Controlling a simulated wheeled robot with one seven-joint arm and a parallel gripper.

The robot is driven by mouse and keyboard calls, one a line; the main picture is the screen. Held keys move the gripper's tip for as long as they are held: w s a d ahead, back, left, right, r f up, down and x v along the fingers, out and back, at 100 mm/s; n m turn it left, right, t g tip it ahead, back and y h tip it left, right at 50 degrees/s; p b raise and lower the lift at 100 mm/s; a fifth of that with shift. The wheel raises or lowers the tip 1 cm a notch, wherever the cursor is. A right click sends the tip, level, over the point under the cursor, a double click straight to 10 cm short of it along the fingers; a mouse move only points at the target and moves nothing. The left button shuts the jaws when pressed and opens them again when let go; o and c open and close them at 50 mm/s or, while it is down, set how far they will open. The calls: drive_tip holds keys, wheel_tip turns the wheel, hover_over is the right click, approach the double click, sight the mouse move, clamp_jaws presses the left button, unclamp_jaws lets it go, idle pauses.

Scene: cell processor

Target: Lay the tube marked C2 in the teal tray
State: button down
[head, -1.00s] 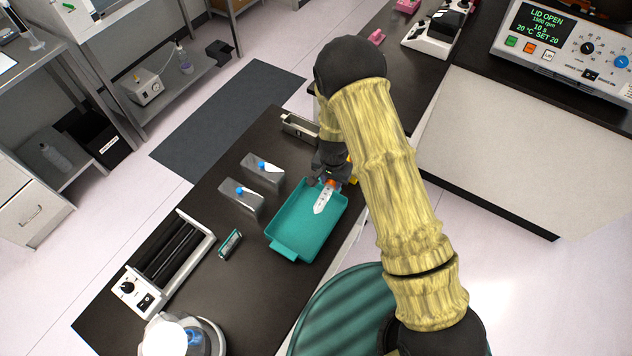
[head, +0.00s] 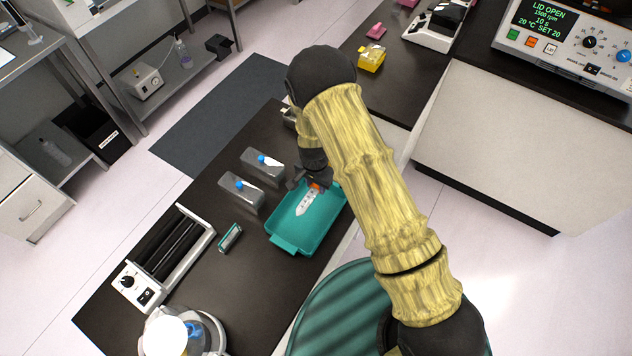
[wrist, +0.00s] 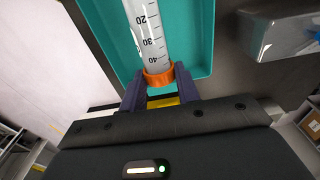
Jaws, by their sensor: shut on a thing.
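My gripper (head: 315,182) is shut on the orange cap end of a clear, graduated tube (head: 306,202). The tube points down and to the left over the teal tray (head: 288,243). In the wrist view the gripper (wrist: 159,88) holds the orange cap, and the tube (wrist: 148,30) extends away over the teal tray floor (wrist: 190,30). I cannot tell whether the tube touches the tray floor. Scale numbers show on it, but no C2 mark is readable.
A small teal-edged item (head: 230,238) and a roller device (head: 165,260) lie further left. A yellow block (head: 371,58) sits at the back. Dark bench lies between them.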

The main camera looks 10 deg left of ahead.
sight(316, 202)
wheel_tip(316, 202, down, 7)
drive_tip(key=b, duration=0.4)
drive_tip(key=shift+f+b, duration=0.2)
drive_tip(key=shift+b, duration=0.15)
drive_tip(key=c, duration=0.9)
unclamp_jaws()
drive_tip(key=shift+c, duration=0.2)
drive_tip(key=shift+r, duration=0.15)
wheel_tip(316, 202, up, 17)
drive_tip(key=b, duration=0.3)
drive_tip(key=shift+s+a, duration=0.15)
drive_tip(key=shift+s, duration=0.3)
drive_tip(key=shift+r, duration=0.1)
